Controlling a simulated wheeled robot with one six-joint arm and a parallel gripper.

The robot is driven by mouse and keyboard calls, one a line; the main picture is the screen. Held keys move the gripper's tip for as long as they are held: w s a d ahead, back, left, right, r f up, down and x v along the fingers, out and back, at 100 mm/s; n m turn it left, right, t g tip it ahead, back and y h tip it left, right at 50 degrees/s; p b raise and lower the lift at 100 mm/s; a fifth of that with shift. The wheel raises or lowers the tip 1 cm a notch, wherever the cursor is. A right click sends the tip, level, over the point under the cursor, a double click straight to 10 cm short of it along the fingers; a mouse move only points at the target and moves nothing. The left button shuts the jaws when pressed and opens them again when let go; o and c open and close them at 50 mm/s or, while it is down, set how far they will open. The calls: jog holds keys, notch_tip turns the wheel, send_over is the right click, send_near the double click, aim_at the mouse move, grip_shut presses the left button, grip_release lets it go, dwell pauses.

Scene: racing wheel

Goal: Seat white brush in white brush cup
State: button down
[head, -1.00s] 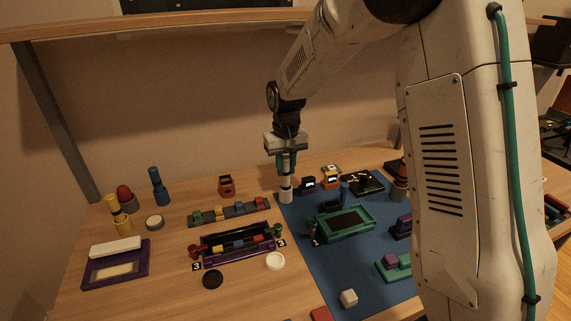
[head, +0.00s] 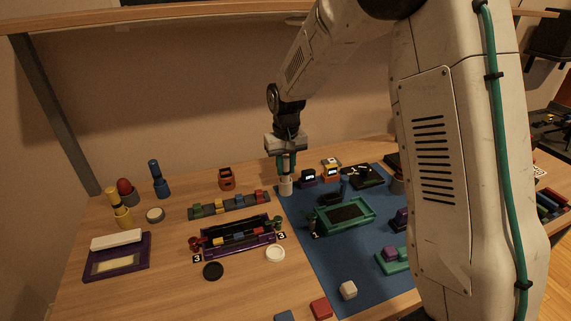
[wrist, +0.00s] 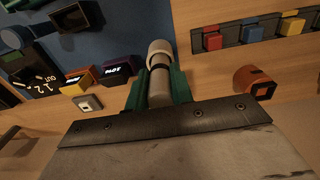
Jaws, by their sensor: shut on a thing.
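My gripper (head: 286,170) is shut on the white brush and points down at the back left edge of the blue mat. In the wrist view, the pale handle of the white brush (wrist: 158,92) lies between the green fingers (wrist: 158,88), with a black band near its far end. The white brush cup (head: 286,187) stands directly under the gripper in the head view. Its wide white rim shows at the brush's end in the wrist view (wrist: 160,48). The brush's lower end is hidden, so its depth in the cup cannot be told.
A rack of coloured blocks (head: 228,205) and an orange holder (head: 226,179) are to the left. Yellow (head: 122,215) and blue (head: 160,187) brushes stand farther left.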

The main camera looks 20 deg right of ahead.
jog(key=c, duration=1.1)
grip_release()
jog(key=shift+c, duration=0.2)
notch_tip(320, 180, up, 8)
jog(key=shift+f, duration=0.1)
jog(key=shift+s+f, duration=0.2)
jog(key=shift+s, duration=0.2)
jog(key=s+d+r, duration=0.1)
jog(key=s+r, duration=0.2)
jog(key=s, duration=0.9)
jog(key=s+d+r+t, duration=0.1)
jog(key=s+r, duration=0.2)
jog(key=s, duration=0.9)
jog(key=s+d+r, duration=0.1)
jog(key=s+r, duration=0.3)
jog(key=s, duration=0.8)
